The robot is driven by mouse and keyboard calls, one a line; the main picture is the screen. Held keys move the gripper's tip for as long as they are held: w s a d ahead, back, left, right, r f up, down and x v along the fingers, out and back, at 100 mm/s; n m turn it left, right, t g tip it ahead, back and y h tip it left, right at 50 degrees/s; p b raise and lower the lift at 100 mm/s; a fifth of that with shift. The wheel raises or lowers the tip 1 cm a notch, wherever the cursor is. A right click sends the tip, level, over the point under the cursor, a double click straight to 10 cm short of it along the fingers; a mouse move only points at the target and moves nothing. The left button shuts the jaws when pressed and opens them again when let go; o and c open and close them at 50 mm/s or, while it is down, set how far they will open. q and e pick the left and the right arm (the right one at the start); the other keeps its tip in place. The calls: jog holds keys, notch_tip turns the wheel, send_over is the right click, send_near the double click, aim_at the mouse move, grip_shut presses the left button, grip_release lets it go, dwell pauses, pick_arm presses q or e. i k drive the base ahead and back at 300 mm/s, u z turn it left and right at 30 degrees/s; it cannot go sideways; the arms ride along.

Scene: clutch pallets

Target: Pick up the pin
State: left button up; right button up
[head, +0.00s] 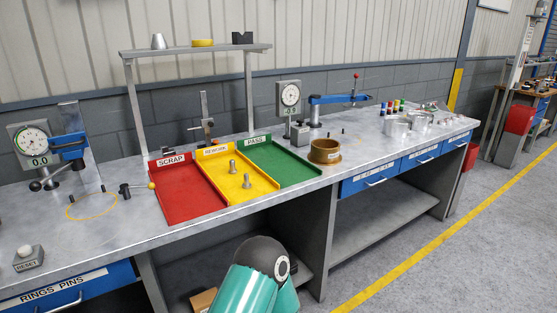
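It is unclear which item is the pin. A small dark upright peg (103,188) stands on the bench near an orange circle at the left, and another small dark peg (73,199) stands by the circle's edge. Two grey metal bolt-like pieces, one farther back (232,167) and one nearer (246,182), stand upright in the yellow REWORK tray (262,188). Neither of my grippers is in view. Only a teal and dark arm link of mine shows at the bottom, in front of the bench.
A red SCRAP tray (185,195) and green PASS tray (285,168) flank the yellow one. Dial gauges stand at left (35,140) and centre (290,98). A brown ring (324,151) sits right of the trays. A shelf (195,49) rises behind.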

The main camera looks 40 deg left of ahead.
aim_at(232, 171)
jog(key=u, duration=0.25)
jog(key=i, duration=1.1)
jog(key=u, duration=0.9)
jog(key=i, duration=0.3)
jog(key=u, duration=0.2)
jog(key=k, duration=0.85)
jog(key=u, duration=0.2)
jog(key=i, duration=0.85)
jog(key=z, duration=0.1)
